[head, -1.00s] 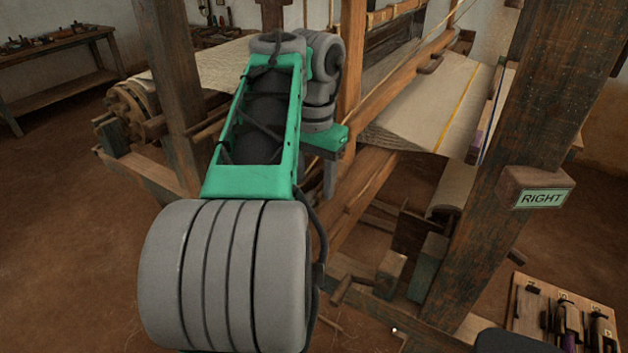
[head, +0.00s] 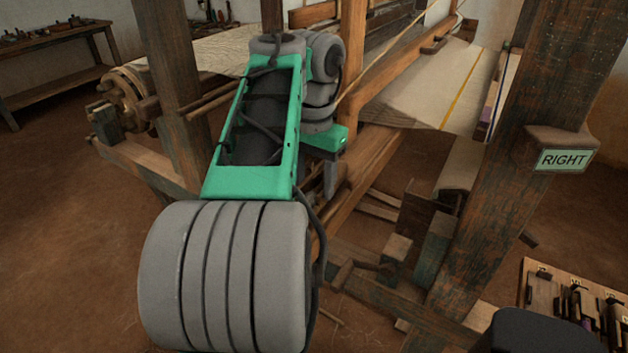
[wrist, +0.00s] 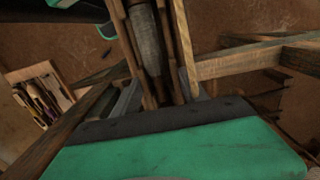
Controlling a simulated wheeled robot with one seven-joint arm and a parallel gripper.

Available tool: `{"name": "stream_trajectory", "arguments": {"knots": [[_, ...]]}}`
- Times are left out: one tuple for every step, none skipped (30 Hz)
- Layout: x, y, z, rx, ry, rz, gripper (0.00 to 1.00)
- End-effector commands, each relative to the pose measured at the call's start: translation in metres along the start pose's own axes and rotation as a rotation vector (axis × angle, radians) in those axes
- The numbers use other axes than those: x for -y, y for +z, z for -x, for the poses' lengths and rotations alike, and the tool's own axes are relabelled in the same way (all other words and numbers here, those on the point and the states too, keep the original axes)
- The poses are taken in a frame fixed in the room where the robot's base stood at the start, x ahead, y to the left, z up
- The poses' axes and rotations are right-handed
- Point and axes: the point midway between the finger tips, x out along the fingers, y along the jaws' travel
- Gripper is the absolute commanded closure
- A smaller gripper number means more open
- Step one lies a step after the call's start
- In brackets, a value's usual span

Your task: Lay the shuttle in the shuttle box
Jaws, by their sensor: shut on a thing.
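In the wrist view my gripper (wrist: 163,100) is shut on the shuttle (wrist: 148,48), a long brown wooden body with a grey wound bobbin lying in its hollow. The shuttle points away from the green palm, up the picture. In the head view my gripper (head: 331,178) shows only in part, pointing down beside the loom's long beams; my arm hides much of it, and I cannot make out the shuttle there. I cannot clearly pick out the shuttle box in either view.
The wooden loom (head: 395,150) carries pale cloth (head: 430,85). A thick post (head: 500,170) stands right, beside a block with a RIGHT sign (head: 563,160). A tool board (head: 540,290) is at lower right. A bench (head: 60,65) stands at back left. Bare floor lies left.

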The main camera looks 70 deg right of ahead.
Motion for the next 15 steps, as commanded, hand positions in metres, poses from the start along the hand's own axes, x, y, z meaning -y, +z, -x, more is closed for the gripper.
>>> {"name": "stream_trajectory", "arguments": {"knots": [[0.0000,-0.0001,-0.0068,-0.001,-0.001,0.000,1.00],[0.0000,-0.0001,-0.0080,-0.001,-0.001,0.000,1.00],[0.0000,-0.0001,-0.0091,-0.001,-0.001,0.000,1.00],[0.0000,-0.0001,-0.0095,-0.001,-0.001,0.000,1.00],[0.0000,-0.0001,-0.0097,-0.002,-0.001,0.000,1.00],[0.0000,-0.0001,-0.0097,-0.001,-0.001,0.000,1.00],[0.0000,-0.0001,-0.0095,-0.001,-0.001,0.000,1.00],[0.0000,-0.0001,-0.0092,-0.001,-0.001,0.000,1.00],[0.0000,-0.0001,-0.0088,-0.001,-0.001,0.000,1.00],[0.0000,-0.0001,-0.0087,-0.001,-0.001,0.000,1.00],[0.0000,-0.0001,-0.0087,-0.001,-0.001,0.000,1.00],[0.0000,-0.0001,-0.0087,-0.001,-0.001,0.000,1.00],[0.0000,-0.0001,-0.0087,-0.001,-0.001,0.000,0.48],[0.0000,-0.0001,-0.0087,-0.001,-0.001,0.000,0.45],[0.0000,-0.0001,-0.0088,-0.001,-0.001,0.000,0.42]]}}
